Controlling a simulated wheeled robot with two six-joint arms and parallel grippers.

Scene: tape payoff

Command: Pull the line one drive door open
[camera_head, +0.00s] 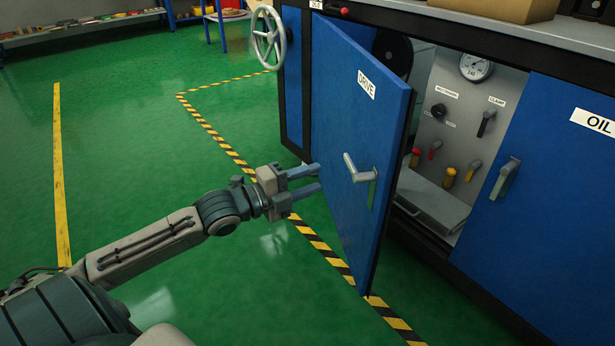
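The blue drive door (345,130), labelled DRIVE, stands partly open, swung out from the blue and black cabinet. Its grey lever handle (361,172) is on the outer face, near the free edge. My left gripper (318,178) is in front of the door, left of the handle. Its two fingers are apart with nothing between them, and they point right toward the door. A gap shows between the fingertips and the handle; whether a fingertip touches the door face I cannot tell. My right gripper is not in view.
Inside the opening are a gauge (476,67), several coloured knobs and a grey panel. A closed blue OIL door (545,190) is at right. A handwheel (268,38) is at the cabinet's left end. Green floor with black-yellow tape (225,146) is clear at left.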

